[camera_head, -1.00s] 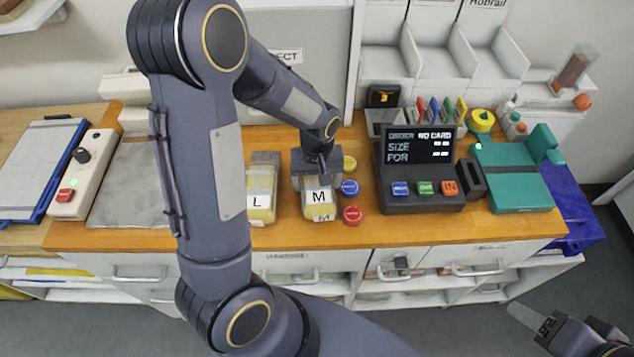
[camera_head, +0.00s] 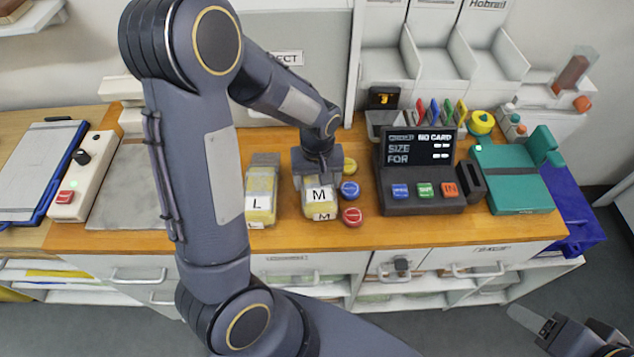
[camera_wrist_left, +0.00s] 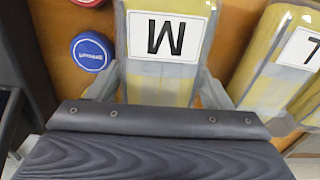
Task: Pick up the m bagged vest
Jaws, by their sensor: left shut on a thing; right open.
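The M bagged vest (camera_head: 322,200) is a yellow and grey bag with a white M label, on the wooden counter in the middle of the head view. My left gripper (camera_head: 318,172) is over its far end and shut on it. In the left wrist view the M bagged vest (camera_wrist_left: 166,75) lies between the two fingers, its label upside down. I cannot tell whether it is clear of the counter. My right gripper (camera_head: 570,335) is open and empty at the lower right, away from the counter.
The L bagged vest (camera_head: 261,190) lies just left of the M one. Blue (camera_head: 349,190) and red (camera_head: 352,216) round pieces sit close on its right, with the order terminal (camera_head: 422,170) beyond. A grey plate (camera_head: 125,200) lies further left.

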